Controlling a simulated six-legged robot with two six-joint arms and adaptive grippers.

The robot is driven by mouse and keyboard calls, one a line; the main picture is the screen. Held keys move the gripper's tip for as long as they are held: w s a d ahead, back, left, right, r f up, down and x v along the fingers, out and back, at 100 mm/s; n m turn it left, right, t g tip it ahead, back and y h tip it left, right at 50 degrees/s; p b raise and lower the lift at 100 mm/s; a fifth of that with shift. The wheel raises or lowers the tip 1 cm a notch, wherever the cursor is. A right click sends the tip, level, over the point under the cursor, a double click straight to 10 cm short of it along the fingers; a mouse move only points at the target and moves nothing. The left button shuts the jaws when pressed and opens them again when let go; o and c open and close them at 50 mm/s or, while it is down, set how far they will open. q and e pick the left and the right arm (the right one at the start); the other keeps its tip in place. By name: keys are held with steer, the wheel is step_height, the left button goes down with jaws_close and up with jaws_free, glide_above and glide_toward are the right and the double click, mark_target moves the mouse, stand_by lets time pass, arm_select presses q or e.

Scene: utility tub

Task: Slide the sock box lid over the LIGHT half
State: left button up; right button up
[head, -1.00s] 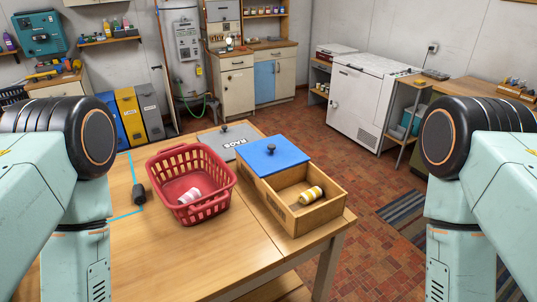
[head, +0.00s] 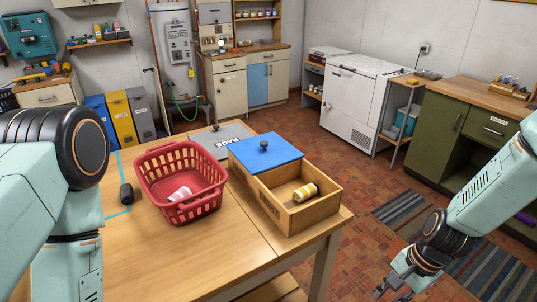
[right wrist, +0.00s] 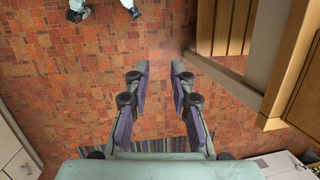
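The wooden sock box (head: 309,213) stands on the table's right part. Its blue lid (head: 252,153) with a dark knob covers the far-left half. The near-right half is uncovered and holds a rolled sock, yellowish-brown and white (head: 304,192). My right gripper (head: 393,289) hangs low over the floor at the right, away from the table and box. In the right wrist view its two fingers (right wrist: 160,78) are apart with only floor between them. My left arm shows at the left of the head view, but its gripper is out of view.
A red basket (head: 152,186) with a pink-and-white rolled sock (head: 180,194) stands left of the box. A grey lid marked RAGS (head: 213,139) lies behind. A dark cylindrical object (head: 126,193) sits by blue tape. The table's front (head: 170,255) is clear.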

steer(key=w+d+r+m, duration=0.1)
steer(key=w+r, duration=0.1)
steer(key=w+d+r+m+y+b, duration=0.1)
steer(key=w, duration=0.1)
steer(key=w+d+r+m+y, duration=0.1)
steer(key=w+r+m, duration=0.1)
steer(key=shift+w+d+r+t+b, duration=0.3)
steer(key=shift+d+r+t, duration=0.05)
steer(key=shift+t, duration=0.05)
steer(key=shift+c, duration=1.4)
steer(key=w+d+r+m+y, duration=0.1)
steer(key=r, duration=0.2)
steer(key=w+d+r+m+y+b, duration=0.1)
steer(key=d+r, duration=0.1)
steer(key=r, duration=0.1)
steer(key=w+d+r+m+t+y, duration=0.1)
steer(key=w+d+r, duration=0.1)
steer(key=r, duration=0.1)
steer(key=shift+d+r+m+b, duration=0.1)
steer(key=shift+r+m+b, duration=0.2)
steer(key=shift+m, duration=0.1)
jaws_close()
arm_select(q)
step_height(320, 180, down, 4)
steer(key=shift+s+r, duration=0.1)
steer(key=shift+s, duration=0.05)
arm_select(e)
steer(key=shift+s+r, duration=0.15)
steer(key=shift+s, duration=0.1)
